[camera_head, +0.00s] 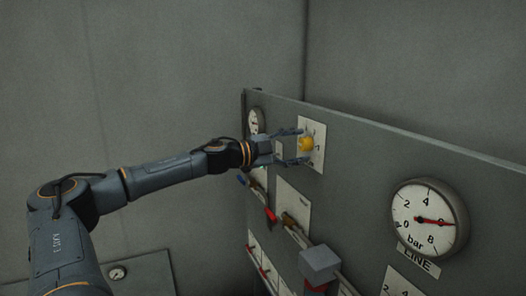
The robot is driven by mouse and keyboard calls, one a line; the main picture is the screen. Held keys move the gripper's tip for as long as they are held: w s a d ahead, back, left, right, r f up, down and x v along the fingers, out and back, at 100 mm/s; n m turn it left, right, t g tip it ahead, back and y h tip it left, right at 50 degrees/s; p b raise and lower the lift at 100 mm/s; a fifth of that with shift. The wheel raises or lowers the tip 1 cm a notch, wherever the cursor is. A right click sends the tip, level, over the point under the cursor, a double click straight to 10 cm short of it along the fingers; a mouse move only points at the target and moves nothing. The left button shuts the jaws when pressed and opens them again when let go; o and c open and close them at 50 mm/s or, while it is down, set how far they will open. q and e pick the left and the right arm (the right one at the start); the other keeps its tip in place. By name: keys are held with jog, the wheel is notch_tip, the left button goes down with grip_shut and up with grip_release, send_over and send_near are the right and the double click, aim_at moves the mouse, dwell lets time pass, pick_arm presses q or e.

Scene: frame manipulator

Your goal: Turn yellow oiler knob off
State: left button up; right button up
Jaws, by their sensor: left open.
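The yellow oiler knob (306,143) sits on a white plate (318,157) on the grey panel, in the middle of the head view. My left gripper (301,146) is open, with its fingers pointing at the knob, one above and one below it. Whether the fingers touch the knob cannot be told. The plate's markings are too small to read. My right gripper is not in view.
The grey panel (361,151) carries a large gauge marked bar (424,219) at right and a smaller gauge (256,122) at its far end. Below the arm are a red-handled valve (270,215) and a grey block (319,262) sticking out. Open space lies left of the panel.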

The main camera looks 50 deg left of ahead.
pick_arm(q)
jog(key=shift+v, duration=0.9)
jog(key=v, duration=0.9)
jog(key=shift+s+a, duration=0.3)
jog(key=shift+f, duration=0.1)
